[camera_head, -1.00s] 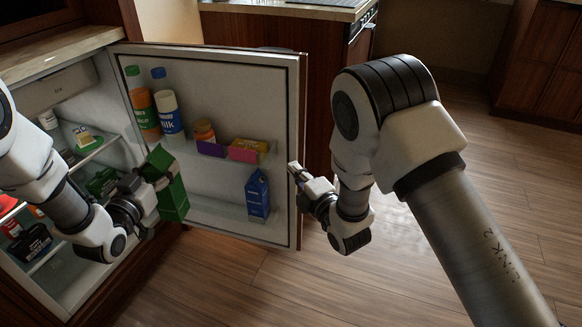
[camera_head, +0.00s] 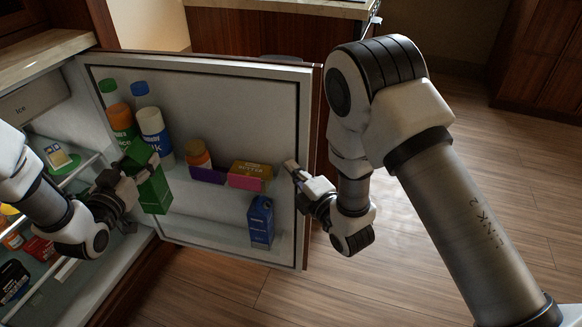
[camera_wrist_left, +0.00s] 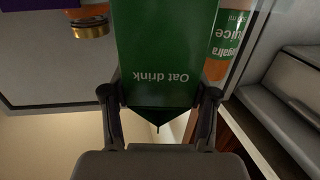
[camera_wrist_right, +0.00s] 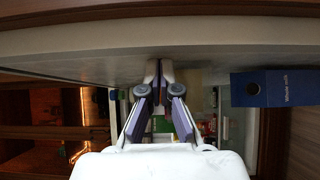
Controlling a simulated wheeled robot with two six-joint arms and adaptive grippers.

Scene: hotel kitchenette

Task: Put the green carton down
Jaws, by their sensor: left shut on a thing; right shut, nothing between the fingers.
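The green carton (camera_head: 153,192) is in my left gripper (camera_head: 134,182), in front of the open fridge door's inner side. In the left wrist view the carton (camera_wrist_left: 165,50) reads "Oat drink" upside down, and the fingers of the gripper (camera_wrist_left: 160,100) press its sides near the gabled top. In the head view the carton hangs near the lower left of the door; whether its base touches anything I cannot tell. My right gripper (camera_head: 292,168) is shut and empty at the door's free edge. The right wrist view shows its fingers (camera_wrist_right: 159,75) together against the door's edge.
The open fridge door (camera_head: 220,110) holds a juice bottle (camera_head: 122,125), a milk bottle (camera_head: 154,128), a jar (camera_head: 197,153), a butter box (camera_head: 249,175) and a blue carton (camera_head: 261,222). The lower door shelf (camera_head: 210,222) has bare room left of the blue carton. Fridge shelves (camera_head: 80,165) stand at left.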

